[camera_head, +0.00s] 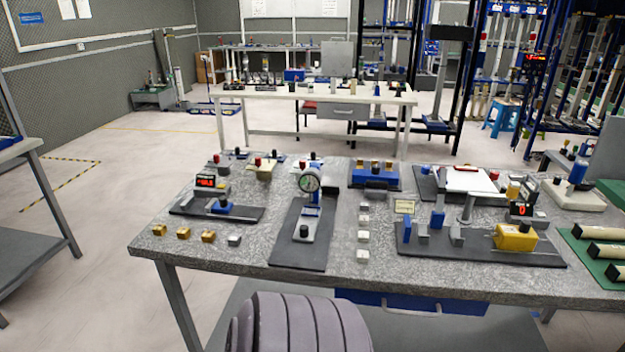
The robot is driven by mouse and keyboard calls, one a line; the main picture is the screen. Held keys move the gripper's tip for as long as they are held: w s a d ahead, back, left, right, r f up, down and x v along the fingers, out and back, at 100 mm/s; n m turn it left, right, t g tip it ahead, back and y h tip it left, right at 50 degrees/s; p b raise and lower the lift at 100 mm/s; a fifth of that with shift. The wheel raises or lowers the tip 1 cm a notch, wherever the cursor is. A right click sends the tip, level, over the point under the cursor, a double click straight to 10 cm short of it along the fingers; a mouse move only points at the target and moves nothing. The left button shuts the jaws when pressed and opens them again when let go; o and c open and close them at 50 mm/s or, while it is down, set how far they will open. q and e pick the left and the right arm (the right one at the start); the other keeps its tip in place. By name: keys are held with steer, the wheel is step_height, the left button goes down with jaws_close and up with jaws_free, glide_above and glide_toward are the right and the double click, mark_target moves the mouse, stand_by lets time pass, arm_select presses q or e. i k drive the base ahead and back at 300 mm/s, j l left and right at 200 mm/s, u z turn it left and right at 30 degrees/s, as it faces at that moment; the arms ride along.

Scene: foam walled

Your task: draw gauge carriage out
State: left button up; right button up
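A round dial gauge (309,183) stands on a blue and grey stand (311,215) on a long dark base plate (289,256) at the middle of the speckled table. A black knob sits on the near end of this stand. To its left, a device with a red digital display (205,182) and a blue block (221,208) stands on a dark plate. I cannot tell which part is the gauge carriage. Neither gripper is in view.
The speckled grey table (340,277) has a blue drawer (435,303) under its front edge. Several brass blocks (183,233) lie at front left, and several small pale blocks (363,237) form a column. A white-topped bench (300,95) stands behind, with clear floor at left.

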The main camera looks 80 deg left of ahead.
mark_target(306, 228)
steer(key=u, duration=2.25)
